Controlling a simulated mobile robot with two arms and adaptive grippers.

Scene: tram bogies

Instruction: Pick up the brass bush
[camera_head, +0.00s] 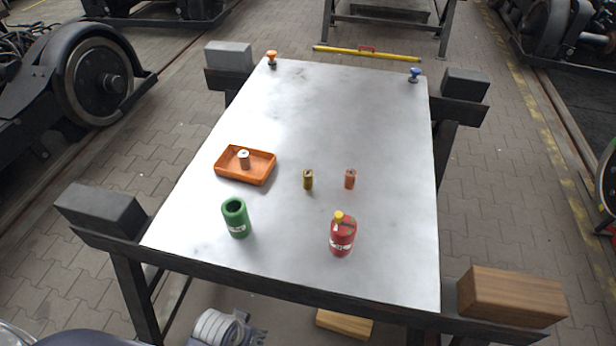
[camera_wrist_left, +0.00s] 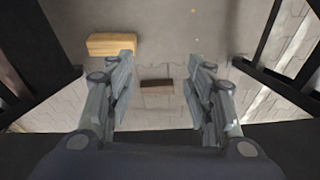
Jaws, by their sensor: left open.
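The brass bush (camera_head: 308,181) is a small yellow-brown cylinder standing upright near the middle of the metal tabletop (camera_head: 330,110). A similar copper-coloured bush (camera_head: 350,180) stands a little to its right. My left gripper (camera_head: 236,329) shows partly at the bottom of the head view, below the table's front edge and well apart from the brass bush. In the left wrist view my left gripper (camera_wrist_left: 160,92) has its fingers spread, with nothing held between them. My right gripper is in neither view.
An orange tray (camera_head: 222,176) with a small cylinder in it, a green cup (camera_head: 236,219) and a red container (camera_head: 342,240) with a yellow top stand around the bush. Wooden block (camera_head: 512,295) sits at the front right corner. The tabletop's far half is mostly clear.

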